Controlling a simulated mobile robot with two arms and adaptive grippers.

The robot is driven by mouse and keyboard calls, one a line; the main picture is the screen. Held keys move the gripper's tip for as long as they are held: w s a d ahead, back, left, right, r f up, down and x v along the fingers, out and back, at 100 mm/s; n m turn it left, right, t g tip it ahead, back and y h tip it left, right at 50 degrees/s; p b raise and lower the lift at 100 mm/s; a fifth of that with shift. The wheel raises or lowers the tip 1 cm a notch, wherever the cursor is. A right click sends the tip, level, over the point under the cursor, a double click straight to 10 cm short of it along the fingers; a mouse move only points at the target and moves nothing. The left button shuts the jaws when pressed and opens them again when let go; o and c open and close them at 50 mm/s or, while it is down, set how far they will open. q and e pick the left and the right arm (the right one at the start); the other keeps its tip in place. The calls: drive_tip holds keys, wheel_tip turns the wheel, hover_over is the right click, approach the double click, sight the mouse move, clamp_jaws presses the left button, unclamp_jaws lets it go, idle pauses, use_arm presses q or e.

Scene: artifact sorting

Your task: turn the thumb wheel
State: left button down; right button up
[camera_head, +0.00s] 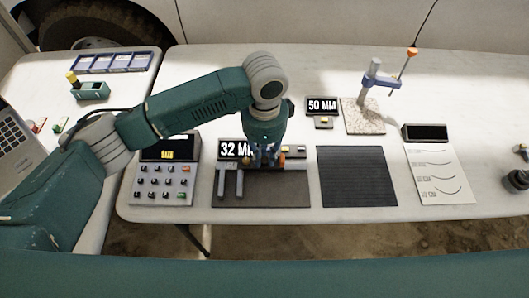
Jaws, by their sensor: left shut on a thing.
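A large caliper with a black display (234,149) reading 32 and two grey jaws (229,183) lies on a dark mat (290,194) on the table. My left gripper (266,158) points down at the front edge of the caliper, to the right of its jaws. Its fingers are shut on a small part there, which looks to be the thumb wheel. The fingers hide most of it. A small brown piece (247,161) shows at their left side; I cannot tell if it belongs to the wheel. My right gripper is not in view.
A keypad box (164,182) stands left of the mat. A black ribbed pad (356,176) and a paper sheet (440,175) lie to the right. Behind are a 50 MM display (321,105) and a stand on a stone base (362,120). A laptop (12,145) is far left.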

use_arm(q)
drive_tip(key=n+p, duration=0.2)
drive_tip(key=p, duration=0.1)
drive_tip(key=n+p, duration=0.2)
drive_tip(key=p, duration=0.2)
drive_tip(key=n+p, duration=0.2)
drive_tip(key=p, duration=0.2)
drive_tip(key=shift+r, duration=0.25)
drive_tip(key=shift+f+n+p, duration=0.15)
drive_tip(key=shift+n+p, duration=0.6)
drive_tip(key=shift+n, duration=0.15)
drive_tip(key=shift+w+a+f, duration=0.1)
drive_tip(key=c, duration=1.6)
unclamp_jaws()
drive_tip(key=shift+o, duration=0.2)
drive_tip(key=shift+a, duration=0.1)
